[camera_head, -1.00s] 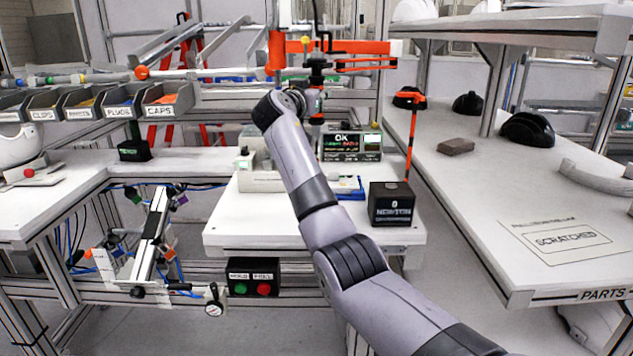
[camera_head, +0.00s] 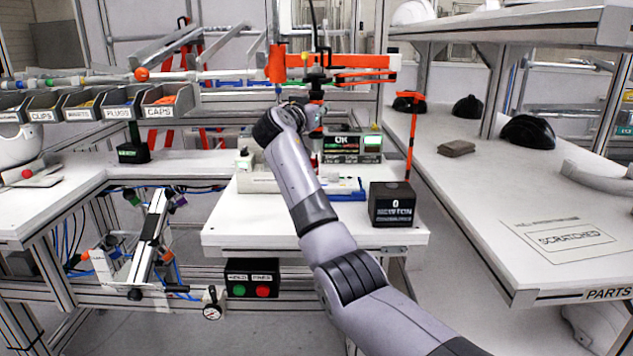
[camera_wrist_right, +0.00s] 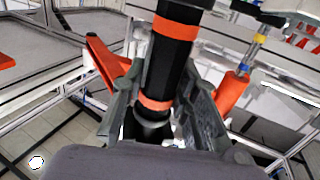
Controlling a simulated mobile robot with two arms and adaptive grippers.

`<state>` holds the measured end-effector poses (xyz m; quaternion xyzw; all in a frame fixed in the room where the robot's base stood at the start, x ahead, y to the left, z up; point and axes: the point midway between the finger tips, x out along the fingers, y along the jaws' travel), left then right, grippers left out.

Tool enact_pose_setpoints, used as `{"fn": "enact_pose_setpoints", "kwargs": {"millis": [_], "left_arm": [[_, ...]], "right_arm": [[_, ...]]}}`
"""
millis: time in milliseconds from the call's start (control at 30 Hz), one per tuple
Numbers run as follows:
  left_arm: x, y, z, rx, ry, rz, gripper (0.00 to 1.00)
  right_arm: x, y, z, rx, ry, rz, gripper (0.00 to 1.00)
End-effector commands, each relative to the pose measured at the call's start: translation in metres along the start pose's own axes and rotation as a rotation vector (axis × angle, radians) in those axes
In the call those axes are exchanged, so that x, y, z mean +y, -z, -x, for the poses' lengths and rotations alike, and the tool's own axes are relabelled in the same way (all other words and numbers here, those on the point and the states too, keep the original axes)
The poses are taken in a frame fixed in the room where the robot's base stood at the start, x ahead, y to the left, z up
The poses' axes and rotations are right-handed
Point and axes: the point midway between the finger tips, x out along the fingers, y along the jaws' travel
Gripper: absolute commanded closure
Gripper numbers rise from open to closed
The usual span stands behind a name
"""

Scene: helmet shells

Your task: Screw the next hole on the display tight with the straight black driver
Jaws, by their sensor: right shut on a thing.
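The straight black driver with orange bands (camera_wrist_right: 172,58) is upright in the right wrist view. It also shows in the head view (camera_head: 315,118), hanging below an orange arm. My right gripper (camera_wrist_right: 160,118) is shut around its lower body, and in the head view the gripper (camera_head: 305,118) is mostly hidden behind my wrist. The display (camera_head: 350,145) stands at the back of the white bench, just right of the driver, and reads "OK" with a lit green patch. The driver's tip and any screw hole under it are hidden by my arm. My left gripper is out of view.
An orange jointed arm (camera_head: 350,60) reaches over the bench (camera_head: 315,238). A black box (camera_head: 392,204) sits at the bench's right front, with an orange pole behind it. A blue tray (camera_head: 347,188) and a pale fixture (camera_head: 258,178) lie near my forearm.

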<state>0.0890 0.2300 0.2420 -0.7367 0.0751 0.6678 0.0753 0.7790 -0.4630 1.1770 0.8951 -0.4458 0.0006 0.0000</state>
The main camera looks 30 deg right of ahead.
Motion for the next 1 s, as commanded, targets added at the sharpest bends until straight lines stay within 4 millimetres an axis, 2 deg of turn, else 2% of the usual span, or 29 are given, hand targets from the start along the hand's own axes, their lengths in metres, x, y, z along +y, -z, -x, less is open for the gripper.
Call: {"fn": "enact_pose_setpoints", "kwargs": {"millis": [1000], "left_arm": [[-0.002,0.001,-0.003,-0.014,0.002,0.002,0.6]], "right_arm": [[0.0,-0.016,0.0,-0.004,0.0,0.001,1.0]]}}
